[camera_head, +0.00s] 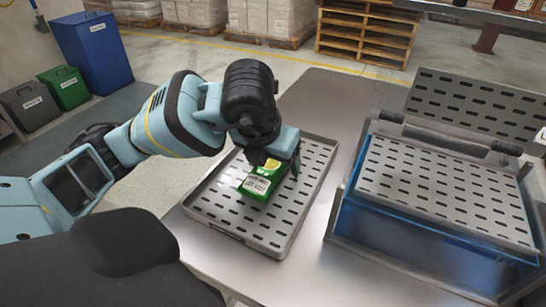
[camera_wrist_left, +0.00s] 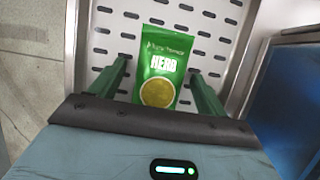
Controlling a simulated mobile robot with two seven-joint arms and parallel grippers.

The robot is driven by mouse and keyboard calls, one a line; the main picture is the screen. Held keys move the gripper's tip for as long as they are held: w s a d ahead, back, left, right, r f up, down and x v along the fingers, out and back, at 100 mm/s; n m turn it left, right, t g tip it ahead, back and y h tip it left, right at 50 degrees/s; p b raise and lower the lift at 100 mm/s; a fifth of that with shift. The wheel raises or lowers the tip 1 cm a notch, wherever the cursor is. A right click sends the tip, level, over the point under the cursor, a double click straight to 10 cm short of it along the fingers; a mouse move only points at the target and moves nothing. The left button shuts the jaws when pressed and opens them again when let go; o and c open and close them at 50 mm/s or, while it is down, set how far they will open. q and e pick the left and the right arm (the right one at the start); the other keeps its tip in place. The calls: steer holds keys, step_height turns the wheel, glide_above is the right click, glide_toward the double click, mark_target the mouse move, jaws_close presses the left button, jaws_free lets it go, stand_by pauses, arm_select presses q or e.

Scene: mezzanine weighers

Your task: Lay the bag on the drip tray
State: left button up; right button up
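My left gripper (camera_head: 277,166) is low over the tray, at the bag. In the left wrist view its two green fingers (camera_wrist_left: 160,76) stand on either side of the bag, with gaps between them and its edges, so it is open. The bag's far part is partly hidden by the gripper in the head view. My right gripper is not in view.
A blue-walled tank (camera_head: 420,236) with a perforated metal top stands to the right of the tray, with a raised perforated panel (camera_head: 480,106) behind it. Bare steel table (camera_head: 320,100) lies behind the tray. Bins and pallets stand on the floor beyond.

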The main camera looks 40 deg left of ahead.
mark_target(263, 173)
arm_select(q)
steer(key=shift+r, duration=0.25)
steer(key=p+v, duration=0.3)
steer(key=v, duration=0.8)
steer(key=shift+s+r+p, duration=0.2)
steer(key=shift+r+p, duration=0.15)
steer(key=shift+r, duration=0.05)
